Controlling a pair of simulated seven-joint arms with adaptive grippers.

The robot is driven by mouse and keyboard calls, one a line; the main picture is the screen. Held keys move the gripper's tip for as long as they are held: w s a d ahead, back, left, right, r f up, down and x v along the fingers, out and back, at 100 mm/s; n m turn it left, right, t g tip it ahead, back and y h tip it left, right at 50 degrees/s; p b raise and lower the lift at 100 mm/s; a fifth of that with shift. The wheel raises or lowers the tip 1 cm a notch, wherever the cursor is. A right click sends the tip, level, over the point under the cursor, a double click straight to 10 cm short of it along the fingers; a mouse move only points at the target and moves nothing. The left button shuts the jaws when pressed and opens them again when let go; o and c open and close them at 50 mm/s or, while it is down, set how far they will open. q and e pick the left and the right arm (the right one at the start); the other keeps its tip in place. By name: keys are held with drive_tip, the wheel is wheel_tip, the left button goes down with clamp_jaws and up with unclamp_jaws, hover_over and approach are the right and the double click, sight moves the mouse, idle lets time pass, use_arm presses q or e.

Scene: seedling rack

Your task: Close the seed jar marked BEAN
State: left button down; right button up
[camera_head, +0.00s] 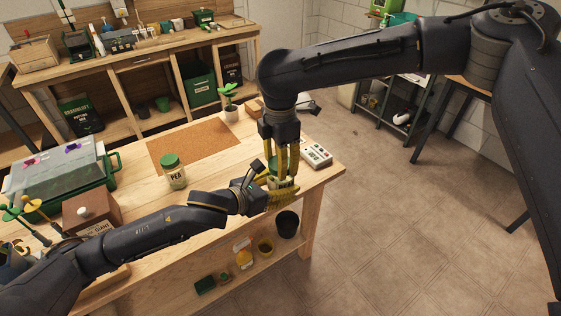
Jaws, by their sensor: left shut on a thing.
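A jar with a green top (275,164) stands at the right end of the wooden bench, mostly hidden by both my grippers. I cannot read its label. My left gripper (282,188) comes in from the left, low and level, its yellow fingers shut on this jar's body. My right gripper (286,160) points down from above, its yellow fingers at the green top. I cannot tell whether they grip it, or whether the lid is fully seated. A second jar with a green lid, marked PEA (174,171), stands upright to the left, apart from both grippers.
A white device with buttons (316,154) lies close right of the grippers, near the bench edge. A potted seedling (230,106) stands behind. A cork mat (196,146) lies mid-bench. A brown box (92,208) and a clear-lidded tray (52,178) stand at left.

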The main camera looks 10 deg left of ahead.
drive_tip(key=m, duration=0.7)
drive_tip(key=shift+m, duration=0.3)
drive_tip(key=o, duration=1.3)
drive_tip(key=shift+c, duration=0.2)
drive_tip(key=shift+r, duration=0.1)
